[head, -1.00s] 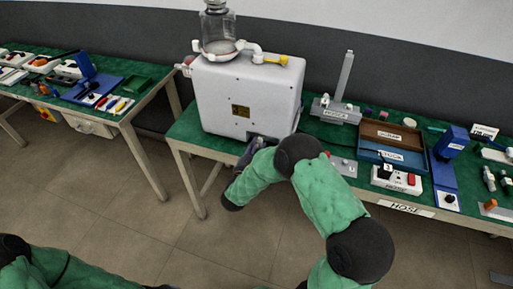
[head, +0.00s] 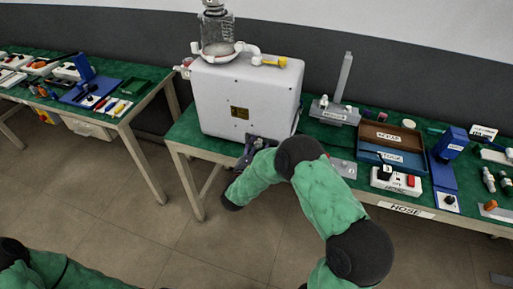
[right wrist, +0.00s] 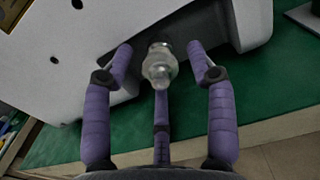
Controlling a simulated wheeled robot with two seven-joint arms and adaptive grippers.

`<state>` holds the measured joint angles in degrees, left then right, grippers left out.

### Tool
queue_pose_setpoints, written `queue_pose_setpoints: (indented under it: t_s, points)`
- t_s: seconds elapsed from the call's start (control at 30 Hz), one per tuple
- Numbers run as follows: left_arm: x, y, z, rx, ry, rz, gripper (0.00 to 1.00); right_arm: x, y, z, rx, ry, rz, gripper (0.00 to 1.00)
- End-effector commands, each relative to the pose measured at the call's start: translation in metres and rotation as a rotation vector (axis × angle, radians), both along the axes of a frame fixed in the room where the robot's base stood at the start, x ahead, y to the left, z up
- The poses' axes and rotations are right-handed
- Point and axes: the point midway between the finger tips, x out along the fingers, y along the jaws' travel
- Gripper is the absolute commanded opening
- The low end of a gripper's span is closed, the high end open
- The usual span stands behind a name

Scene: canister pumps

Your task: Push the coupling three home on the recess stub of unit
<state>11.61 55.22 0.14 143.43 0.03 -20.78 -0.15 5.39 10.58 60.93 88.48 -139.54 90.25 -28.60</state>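The unit is a white box-shaped housing (head: 245,95) with a clear jar on top, at the left end of the green bench. In the right wrist view its underside recess (right wrist: 205,25) holds a pale, shiny coupling (right wrist: 158,70) in line with the stub (right wrist: 160,47). Whether it is fully seated I cannot tell. My right gripper (right wrist: 159,58) has its purple side fingers spread either side of the coupling, with visible gaps. A third finger lies below it. In the head view my right gripper (head: 254,147) is at the housing's lower front, partly hidden by my arm. My left gripper is out of view.
On the bench to the right stand a grey post stand (head: 340,105), brown and blue trays (head: 365,152), a white switch box (head: 397,181) and a blue stand (head: 443,170). A second green bench (head: 150,85) is at left, with floor between.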

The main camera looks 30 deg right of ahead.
Motion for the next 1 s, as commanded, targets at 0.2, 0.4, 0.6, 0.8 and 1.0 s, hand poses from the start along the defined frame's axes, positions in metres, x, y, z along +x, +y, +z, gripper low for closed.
queue_pose_setpoints:
  t_s: [0.2,0.4,0.6,0.8,1.0]
  points:
    - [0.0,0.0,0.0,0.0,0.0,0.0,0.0,-0.005,0.008,0.0,0.001,0.001,0.004,0.59]
    - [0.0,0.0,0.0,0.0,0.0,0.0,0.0,-0.026,0.034,-0.001,0.0,0.002,0.006,0.59]
    - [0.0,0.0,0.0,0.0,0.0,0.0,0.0,-0.052,0.064,-0.001,0.001,0.001,0.005,0.59]
    - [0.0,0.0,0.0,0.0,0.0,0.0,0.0,-0.07,0.084,0.0,0.001,-0.001,0.003,0.59]
    - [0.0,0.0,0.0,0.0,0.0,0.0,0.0,-0.078,0.091,-0.001,0.0,0.0,0.001,0.59]
